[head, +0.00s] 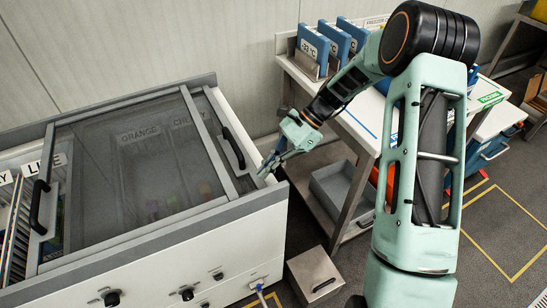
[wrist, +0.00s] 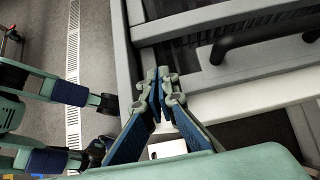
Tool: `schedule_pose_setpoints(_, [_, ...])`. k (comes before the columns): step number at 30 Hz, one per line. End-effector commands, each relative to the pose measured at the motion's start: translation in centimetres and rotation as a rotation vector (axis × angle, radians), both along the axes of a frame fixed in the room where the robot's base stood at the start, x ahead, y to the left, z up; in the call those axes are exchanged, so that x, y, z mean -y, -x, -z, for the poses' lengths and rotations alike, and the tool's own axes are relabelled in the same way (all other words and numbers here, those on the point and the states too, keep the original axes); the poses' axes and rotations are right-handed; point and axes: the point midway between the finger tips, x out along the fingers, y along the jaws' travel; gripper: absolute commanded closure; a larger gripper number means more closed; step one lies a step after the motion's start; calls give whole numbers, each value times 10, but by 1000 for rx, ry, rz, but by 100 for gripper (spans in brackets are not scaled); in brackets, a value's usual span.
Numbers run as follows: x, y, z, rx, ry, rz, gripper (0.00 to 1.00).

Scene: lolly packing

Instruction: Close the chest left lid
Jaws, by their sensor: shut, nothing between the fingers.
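The chest (head: 262,208) is a white freezer with a grey rim and sliding dark see-through lids. A framed lid (head: 95,195) with a black handle (head: 38,206) at its left edge covers the middle and lies largely over the other lid. The other lid's black handle (head: 233,148) shows near the right end. The chest's left part is uncovered. My gripper (head: 268,165) is at the chest's right end, beside the rim, right of that handle. In the wrist view my shut, empty fingers (wrist: 163,78) point at the rim corner, with a black handle (wrist: 255,35) beyond.
Labelled compartments show through the lids and in the open left part. A steel table (head: 345,140) with blue binders (head: 313,47) stands right of the chest. A grey bin (head: 340,190) sits on its lower shelf and a metal box (head: 313,275) on the floor.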

Motion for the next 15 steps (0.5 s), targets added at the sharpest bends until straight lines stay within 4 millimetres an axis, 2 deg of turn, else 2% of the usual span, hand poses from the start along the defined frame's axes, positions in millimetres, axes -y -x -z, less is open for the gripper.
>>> schedule_pose_setpoints(5, [-24, 13, 23, -3, 0, -4, 100])
schedule_pose_setpoints(9, [-43, 21, 21, 0, 1, -2, 100])
schedule_pose_setpoints(15, [-55, 27, 22, 2, 1, -2, 100])
